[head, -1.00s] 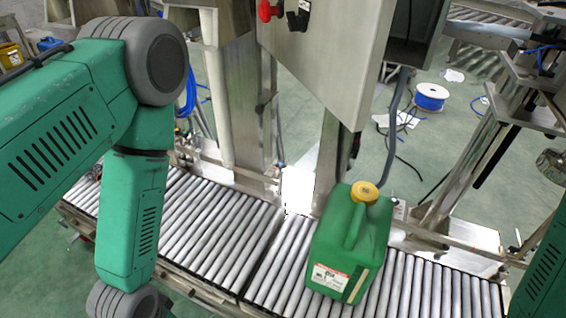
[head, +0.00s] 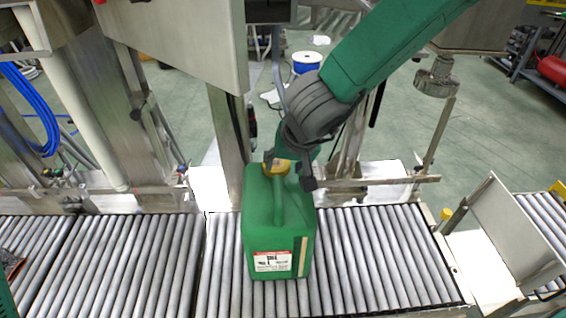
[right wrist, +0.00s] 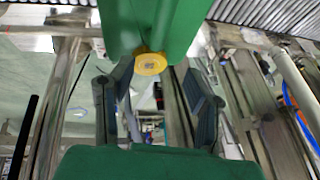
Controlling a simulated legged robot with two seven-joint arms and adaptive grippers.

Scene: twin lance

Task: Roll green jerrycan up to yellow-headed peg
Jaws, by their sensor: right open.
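The green jerrycan (head: 262,225) stands upright on the roller conveyor, its label facing me. It also shows in the right wrist view (right wrist: 165,22), at the top, with its yellow cap (right wrist: 151,63). My right gripper (head: 289,171) is at the top of the jerrycan, by the cap. In the right wrist view my right gripper (right wrist: 155,90) is open, its two dark fingers apart, with the cap showing between the tips. Whether they touch it I cannot tell. The yellow-headed peg (head: 446,214) stands at the conveyor's far side, right of the jerrycan.
The rollers (head: 385,260) between the jerrycan and the peg are clear. A tilted metal plate (head: 508,228) stands at the conveyor's right end. Metal posts and a cabinet (head: 180,40) stand behind the conveyor, with a rail along its back edge.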

